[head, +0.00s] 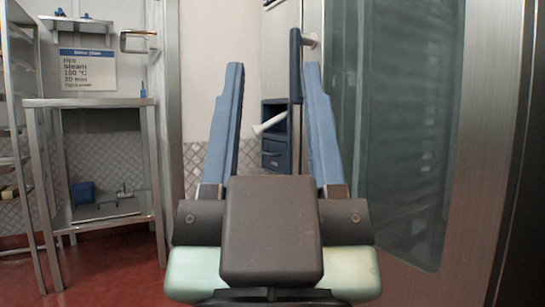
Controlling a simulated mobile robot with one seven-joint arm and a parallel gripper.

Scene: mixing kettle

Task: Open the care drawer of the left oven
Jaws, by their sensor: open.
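My gripper (273,68) is raised in the middle of the head view. Its two long blue fingers stand wide apart with nothing between them. A tall steel oven door (483,130) with a dark glass pane (400,130) fills the right side. A dark vertical bar handle (295,65) shows near my right finger. Behind, between the fingers, is a small dark blue unit (274,155) with an open recess above and a drawer-like front below. I cannot tell whether this front is the care drawer. My fingers hide part of this area.
A steel table (90,102) with a lower shelf stands at the left, with a blue box (82,192) on that shelf. A wall sign (87,70) hangs above it. A steel rack (14,120) is at the far left edge. Red floor (120,270) is clear at lower left.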

